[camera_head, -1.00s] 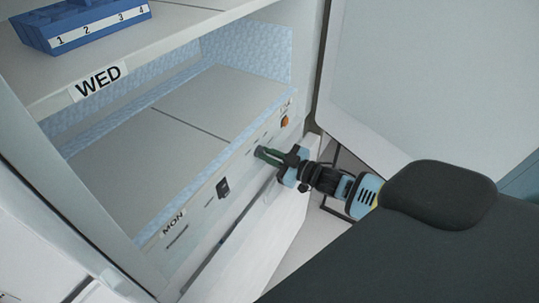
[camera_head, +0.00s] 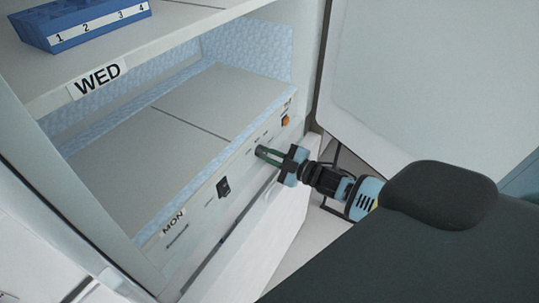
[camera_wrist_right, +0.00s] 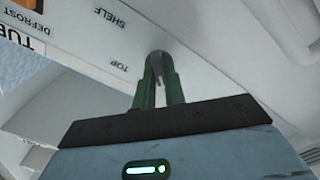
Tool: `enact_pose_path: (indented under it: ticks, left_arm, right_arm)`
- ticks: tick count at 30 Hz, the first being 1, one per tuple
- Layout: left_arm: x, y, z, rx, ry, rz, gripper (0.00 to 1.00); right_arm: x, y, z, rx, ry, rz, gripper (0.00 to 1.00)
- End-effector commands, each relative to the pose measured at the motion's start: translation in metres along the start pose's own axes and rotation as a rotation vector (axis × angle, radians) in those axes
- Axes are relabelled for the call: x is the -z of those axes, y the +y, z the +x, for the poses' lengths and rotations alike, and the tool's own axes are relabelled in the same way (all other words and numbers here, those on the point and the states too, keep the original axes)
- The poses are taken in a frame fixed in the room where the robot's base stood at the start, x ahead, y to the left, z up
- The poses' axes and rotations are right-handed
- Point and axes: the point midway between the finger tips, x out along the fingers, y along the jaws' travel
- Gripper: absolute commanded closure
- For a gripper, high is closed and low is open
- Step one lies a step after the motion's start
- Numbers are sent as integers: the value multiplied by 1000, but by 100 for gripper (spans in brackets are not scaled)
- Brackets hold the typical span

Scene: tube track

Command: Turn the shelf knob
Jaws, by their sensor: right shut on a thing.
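The shelf knob (camera_wrist_right: 157,60) is a small grey knob on the front panel, by printed "SHELF" and "TOP" labels in the wrist view. My right gripper (camera_wrist_right: 158,78) is shut on it, with one green finger on each side. In the head view the right gripper (camera_head: 264,155) reaches the panel from the right, and its fingers largely hide the knob. My left gripper is not in view.
An orange switch (camera_head: 286,121) and a black switch (camera_head: 224,187) sit on the same panel. A blue numbered rack (camera_head: 80,24) stands on the upper shelf marked WED. The lower shelf (camera_head: 150,150) is bare. An open white door (camera_head: 430,70) stands at the right.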

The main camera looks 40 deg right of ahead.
Motion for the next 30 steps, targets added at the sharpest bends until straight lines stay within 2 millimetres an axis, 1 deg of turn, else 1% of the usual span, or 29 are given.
enact_pose_path:
  ticks: [8, 9, 14, 24, 26, 30]
  left_arm:
    - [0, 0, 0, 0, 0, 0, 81]
    - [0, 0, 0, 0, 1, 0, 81]
    - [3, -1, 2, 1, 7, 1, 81]
    - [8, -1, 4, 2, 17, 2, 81]
    - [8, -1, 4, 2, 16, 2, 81]
    - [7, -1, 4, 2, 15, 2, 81]
  right_arm:
    - [0, 0, 0, 1, 0, -2, 100]
    - [0, 0, 0, 1, 0, -1, 87]
    - [0, 0, 0, 1, 0, -1, 66]
    - [0, 0, -2, 1, 0, 0, 66]
    - [0, 0, -6, 0, 0, 0, 66]
    - [-1, -1, -23, 3, -1, 0, 66]
